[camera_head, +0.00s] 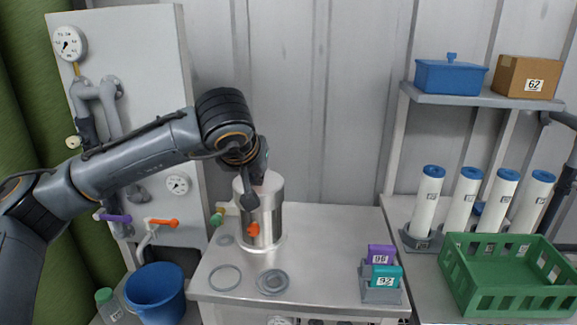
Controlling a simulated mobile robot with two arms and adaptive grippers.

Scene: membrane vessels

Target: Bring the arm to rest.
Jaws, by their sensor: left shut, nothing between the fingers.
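My left arm (145,155) comes in from the left, rises to a bent wrist and points down. My left gripper (250,199) is shut and empty, in front of the upper part of a steel cylindrical vessel (270,215) on the bench. From this view I cannot tell whether it touches the vessel. The gripper and wrist hide part of the vessel's top. The vessel has an orange knob (253,230) low on its front and a green-tipped fitting on its left. My right gripper is not in view.
A metal bench (320,250) holds flat rings and a stand with purple (381,255) and teal (386,276) cartridges. A gauge panel (150,60) stands behind my arm, a blue bucket (156,290) below. At right are white tubes (460,200), a green crate (508,284) and a shelf (480,99).

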